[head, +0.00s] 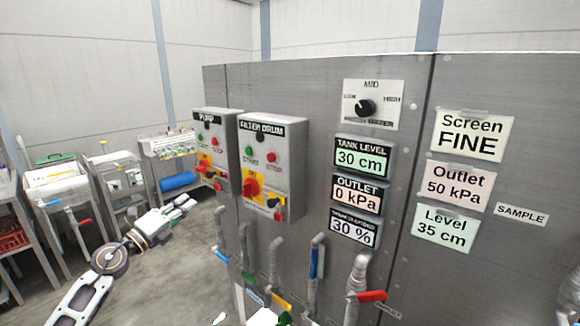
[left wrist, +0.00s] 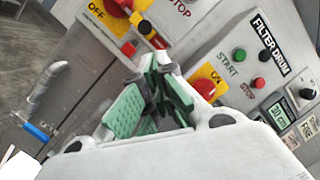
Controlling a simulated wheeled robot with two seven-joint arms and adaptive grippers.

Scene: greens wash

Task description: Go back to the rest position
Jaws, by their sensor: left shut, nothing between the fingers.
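My left arm comes in from the lower left in the head view. Its gripper (head: 188,202) is in the air in front of the control panel, just left of and below the pump box (head: 213,150). In the left wrist view the green-padded fingers (left wrist: 158,92) are shut with nothing between them. They point towards the panel, with the filter drum box (left wrist: 240,72) to the right and another switch box (left wrist: 150,22) above. I cannot tell whether the fingertips touch anything. My right gripper is not clearly seen in either view.
The filter drum box (head: 272,165) and several displays stand out from the grey panel (head: 310,85). Valve pipes with a blue handle (head: 313,263) and a red handle (head: 371,296) rise below. Benches with equipment (head: 62,182) stand at the left. Open floor lies between.

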